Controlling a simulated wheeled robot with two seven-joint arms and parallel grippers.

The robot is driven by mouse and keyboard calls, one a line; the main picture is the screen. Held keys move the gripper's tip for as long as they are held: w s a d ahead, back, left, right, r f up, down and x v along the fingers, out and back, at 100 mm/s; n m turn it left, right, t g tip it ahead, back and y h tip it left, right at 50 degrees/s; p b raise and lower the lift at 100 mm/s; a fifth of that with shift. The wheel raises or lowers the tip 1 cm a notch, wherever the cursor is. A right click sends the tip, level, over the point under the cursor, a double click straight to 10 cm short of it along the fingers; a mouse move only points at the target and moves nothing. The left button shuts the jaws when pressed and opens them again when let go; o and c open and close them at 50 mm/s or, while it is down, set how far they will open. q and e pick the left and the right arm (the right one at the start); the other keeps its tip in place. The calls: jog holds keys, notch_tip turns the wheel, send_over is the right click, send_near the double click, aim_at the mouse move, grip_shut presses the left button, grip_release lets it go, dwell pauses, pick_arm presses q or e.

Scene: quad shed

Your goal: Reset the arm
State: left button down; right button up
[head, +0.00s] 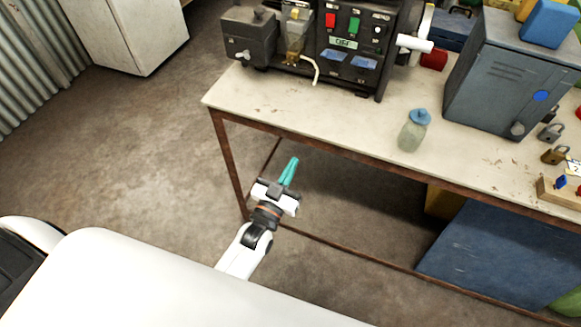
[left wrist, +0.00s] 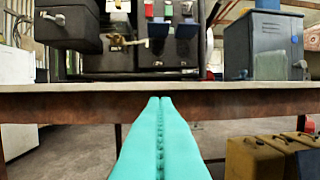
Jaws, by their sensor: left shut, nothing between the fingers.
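My left gripper (head: 290,170) has teal fingers and is shut with nothing between them. In the head view it is in front of the workbench (head: 300,119), near the left front leg and lower than the top. In the left wrist view its closed fingertips (left wrist: 160,100) point forward toward the bench's front edge (left wrist: 90,87). My left arm reaches in from the bottom of the head view. My right gripper is in neither view.
On the bench stand a dark machine (head: 345,45) with switches, a bottle with a blue cap (head: 413,130), a grey metal cabinet (head: 510,75) and padlocks (head: 555,154). Yellow cases (left wrist: 255,155) and a blue panel (head: 490,250) are below. The floor at left is clear.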

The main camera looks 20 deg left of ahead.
pick_arm(q)
jog(key=s+f+m+g, duration=0.1)
jog(key=s+f+g, duration=0.5)
jog(key=f, duration=0.8)
jog(key=s+f+g, duration=0.4)
jog(key=s+f, duration=0.4)
jog(key=f, duration=0.7)
jog(key=s+a+f+g, duration=0.2)
jog(key=s+f+g, duration=0.1)
jog(key=s, duration=0.5)
jog(key=s+a+f+g+y, duration=0.1)
jog(key=s+a+f+g, duration=0.2)
jog(key=s+f, duration=0.3)
jog(key=s+a+f+g+y, duration=0.1)
jog(key=s+a+f+g, duration=0.1)
jog(key=s, duration=1)
notch_tip(320, 180, down, 2)
jog(key=shift+s+a+f+g+p, duration=0.15)
jog(key=shift+s+a+g+p, duration=0.15)
jog(key=shift+g, duration=0.2)
jog(key=shift+w+d, duration=0.1)
jog(key=shift+w, duration=0.05)
